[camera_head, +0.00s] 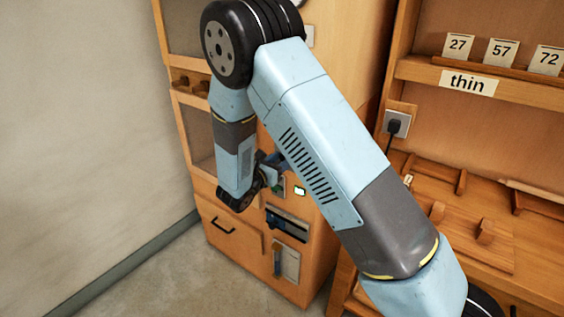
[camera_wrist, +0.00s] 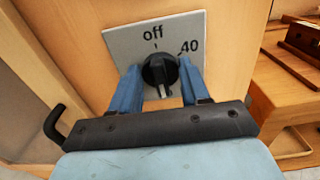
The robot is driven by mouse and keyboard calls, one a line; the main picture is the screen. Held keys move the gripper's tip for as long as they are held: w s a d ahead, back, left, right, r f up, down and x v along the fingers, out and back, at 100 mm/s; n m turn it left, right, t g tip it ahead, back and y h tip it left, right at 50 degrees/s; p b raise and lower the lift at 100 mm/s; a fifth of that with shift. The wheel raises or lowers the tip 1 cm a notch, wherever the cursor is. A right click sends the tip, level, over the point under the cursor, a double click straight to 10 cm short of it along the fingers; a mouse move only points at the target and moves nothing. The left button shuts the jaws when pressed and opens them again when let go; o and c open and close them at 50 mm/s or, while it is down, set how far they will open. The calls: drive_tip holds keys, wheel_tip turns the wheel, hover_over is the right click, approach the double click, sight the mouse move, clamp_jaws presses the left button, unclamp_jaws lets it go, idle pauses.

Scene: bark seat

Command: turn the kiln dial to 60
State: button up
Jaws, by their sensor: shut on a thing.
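The kiln dial (camera_wrist: 158,70) is a black round knob on a grey plate (camera_wrist: 122,42) in the wrist view. The plate reads "off" at the top and "40" to the upper right; other marks are hidden by my gripper. My gripper (camera_wrist: 160,80) has one blue finger on each side of the knob and is shut on it. The knob's setting cannot be read surely. In the head view, my gripper (camera_head: 277,163) reaches the front of the wooden cabinet (camera_head: 225,213), and my arm hides the dial.
A small lit display (camera_head: 300,191), a dark slot (camera_head: 287,223) and a lever (camera_head: 277,260) are on the cabinet front. A drawer with a black handle (camera_head: 223,226) is lower left.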

drive_tip(key=shift+a, duration=0.1)
idle(0.3)
drive_tip(key=o, duration=1)
drive_tip(key=shift+o, duration=0.2)
drive_tip(key=shift+s, duration=0.1)
drive_tip(key=v, duration=1.3)
drive_tip(key=shift+s+a, duration=0.2)
drive_tip(key=shift+s, duration=0.05)
drive_tip(key=s+d+r+m+g, duration=0.3)
drive_tip(key=d+r+m+g, duration=0.35)
drive_tip(key=d, duration=0.55)
drive_tip(key=s+d+r+m+g, duration=0.4)
drive_tip(key=d+r+m+g, duration=0.3)
drive_tip(key=d, duration=0.5)
drive_tip(key=s+d+r+m+t+y, duration=0.2)
drive_tip(key=s+d+r+m+y, duration=0.1)
drive_tip(key=s+r+m+y, duration=0.2)
drive_tip(key=s+d+r+m+t+y, duration=0.3)
drive_tip(key=s+r+m+y, duration=0.3)
drive_tip(key=s+m, duration=0.4)
drive_tip(key=shift+s, duration=0.6)
